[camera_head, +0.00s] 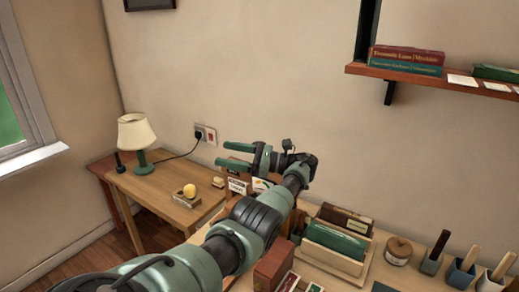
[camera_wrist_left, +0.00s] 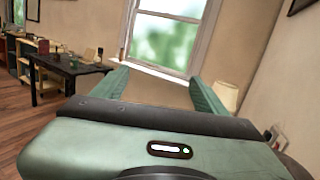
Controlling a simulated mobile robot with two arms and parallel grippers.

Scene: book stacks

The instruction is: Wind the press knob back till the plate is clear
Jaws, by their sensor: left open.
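My left gripper (camera_head: 222,154) is raised above the back of the workbench, in front of the wall, and points left. Its two green fingers are apart with nothing between them. In the left wrist view the gripper (camera_wrist_left: 157,78) also shows spread fingers, with the window behind them. I cannot make out the press, its knob or its plate in either view. My left arm covers part of the bench. A wooden stand with cards (camera_head: 238,186) shows just below the gripper, partly hidden. My right gripper is not in view.
A side table (camera_head: 150,192) at left holds a lamp (camera_head: 137,138) and a small block with a yellow knob-like top (camera_head: 189,191). A book rack (camera_head: 333,254), a round container (camera_head: 398,250) and several tool holders stand at right. A wall shelf (camera_head: 440,75) holds books.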

